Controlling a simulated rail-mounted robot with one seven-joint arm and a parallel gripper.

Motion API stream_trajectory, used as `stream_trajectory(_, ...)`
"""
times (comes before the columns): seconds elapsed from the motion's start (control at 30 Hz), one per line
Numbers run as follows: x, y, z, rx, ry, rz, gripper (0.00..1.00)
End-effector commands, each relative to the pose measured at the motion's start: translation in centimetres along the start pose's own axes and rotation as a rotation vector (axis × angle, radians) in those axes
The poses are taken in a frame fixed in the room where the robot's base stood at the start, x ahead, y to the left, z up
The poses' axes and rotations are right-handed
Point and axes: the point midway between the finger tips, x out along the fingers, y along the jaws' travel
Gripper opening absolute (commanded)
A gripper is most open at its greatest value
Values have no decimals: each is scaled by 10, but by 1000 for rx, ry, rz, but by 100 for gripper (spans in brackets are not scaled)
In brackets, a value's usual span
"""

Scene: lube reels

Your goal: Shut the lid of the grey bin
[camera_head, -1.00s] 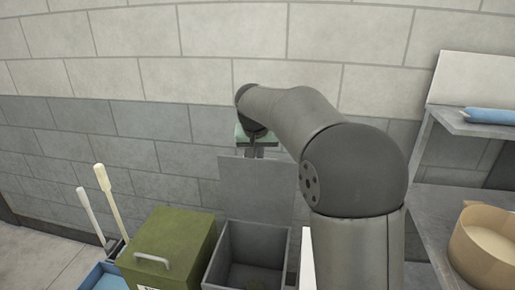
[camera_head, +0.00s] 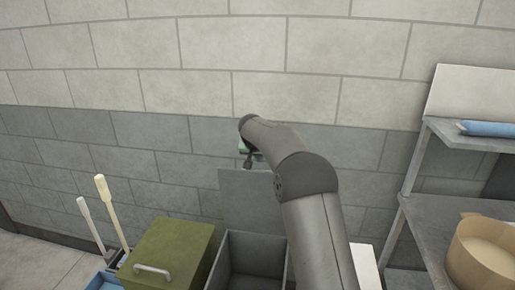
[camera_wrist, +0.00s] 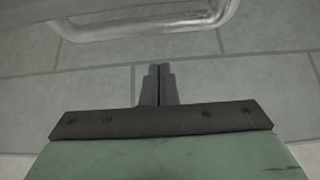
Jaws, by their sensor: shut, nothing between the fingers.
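The grey bin (camera_head: 218,262) stands at the bottom centre of the head view, open at the top. Its flat grey lid (camera_head: 252,203) stands upright at the back, near the wall. In the wrist view, a grey surface with a metal bar handle (camera_wrist: 150,27) crosses the top, apparently the lid's outer side. My gripper (camera_wrist: 157,72) has its dark fingers together and empty, pointing toward that surface with a visible gap.
A green bin (camera_head: 170,250) with a closed, handled lid stands left of the grey bin. Two pale handles (camera_head: 112,210) rise from a blue container at far left. Shelves (camera_head: 455,190) with a round tan tub (camera_head: 485,255) stand at right. A block wall is behind.

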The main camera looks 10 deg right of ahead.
Motion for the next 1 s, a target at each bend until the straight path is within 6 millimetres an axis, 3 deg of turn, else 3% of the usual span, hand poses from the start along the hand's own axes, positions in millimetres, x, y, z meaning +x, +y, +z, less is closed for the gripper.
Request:
stream_trajectory(0.03, -8, -2, 5, -2, 2, -3, 0)
stream_trajectory(0.3, -15, -2, 29, -3, 2, -3, 0)
stream_trajectory(1.0, -17, -6, 42, -3, 28, -4, 0)
